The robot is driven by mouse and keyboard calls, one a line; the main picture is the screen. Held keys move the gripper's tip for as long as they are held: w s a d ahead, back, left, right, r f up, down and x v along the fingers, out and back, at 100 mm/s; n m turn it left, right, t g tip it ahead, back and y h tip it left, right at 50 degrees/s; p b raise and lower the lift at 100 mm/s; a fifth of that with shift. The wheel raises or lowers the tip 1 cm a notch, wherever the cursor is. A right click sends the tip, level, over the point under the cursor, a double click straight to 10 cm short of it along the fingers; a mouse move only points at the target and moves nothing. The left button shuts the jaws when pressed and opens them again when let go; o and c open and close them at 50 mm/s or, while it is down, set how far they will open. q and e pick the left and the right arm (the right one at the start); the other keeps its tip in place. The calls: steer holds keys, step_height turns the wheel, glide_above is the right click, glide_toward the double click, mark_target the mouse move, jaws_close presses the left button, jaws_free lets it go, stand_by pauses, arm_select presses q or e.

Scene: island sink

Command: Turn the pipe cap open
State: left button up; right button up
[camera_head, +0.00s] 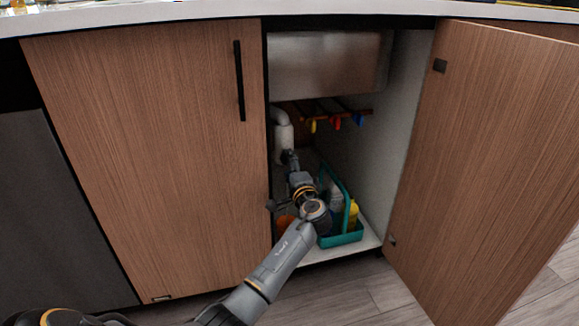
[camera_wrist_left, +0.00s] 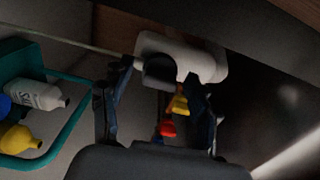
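The white pipe (camera_head: 283,143) hangs under the sink inside the open cabinet. In the left wrist view the white pipe (camera_wrist_left: 208,64) lies across the top centre, with a dark grey cap (camera_wrist_left: 158,71) on its near end. My left gripper (camera_head: 290,157) reaches into the cabinet at the pipe's lower end. In the left wrist view its two fingers (camera_wrist_left: 160,80) stand apart on either side of the cap, with gaps visible; whether one touches the pipe I cannot tell. The cap is hidden in the head view. My right gripper is not in view.
A teal caddy (camera_head: 344,239) with a yellow bottle (camera_head: 352,213) and other bottles stands right of my arm. Red, yellow and blue valve handles (camera_head: 336,123) line the back. The right door (camera_head: 485,165) is open; the left door (camera_head: 150,160) is closed.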

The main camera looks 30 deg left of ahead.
arm_select(q)
steer(key=shift+s+d, duration=0.1)
steer(key=shift+d, duration=0.05)
steer(key=v, duration=1.1)
steer(key=shift+s+d, duration=0.25)
steer(key=shift+s, duration=0.05)
steer(key=shift+w, duration=0.1)
